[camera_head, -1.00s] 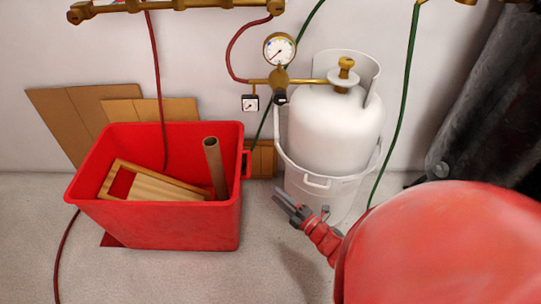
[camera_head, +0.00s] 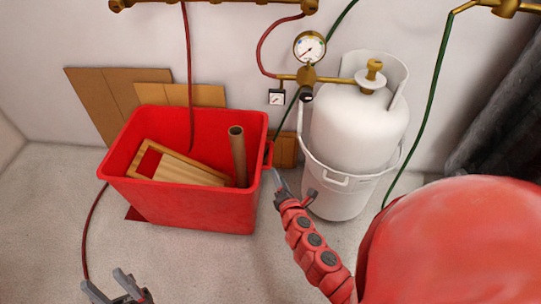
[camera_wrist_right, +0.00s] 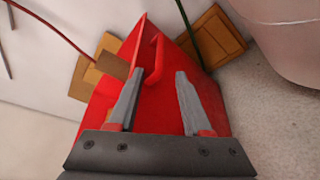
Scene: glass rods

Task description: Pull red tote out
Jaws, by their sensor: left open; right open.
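The red tote (camera_head: 195,210) stands on the floor against the back wall. It holds a wooden frame-like piece (camera_head: 200,170) and an upright, slightly tilted brown tube (camera_head: 238,155). A red handle (camera_head: 268,154) sticks out of its right end. My right gripper (camera_head: 277,176) is at that end, close to the handle. In the right wrist view my right gripper (camera_wrist_right: 158,95) is open, with the handle (camera_wrist_right: 154,60) beyond and between its fingertips. My left gripper (camera_head: 122,282) is open and empty at the bottom left, in front of the tote and apart from it.
A white gas cylinder (camera_head: 355,115) stands in a white bucket (camera_head: 340,200) just right of my right gripper. Brown boards (camera_head: 95,95) lean on the wall behind the tote. A red hose (camera_head: 92,225) runs along the tote's left side. The floor in front is clear.

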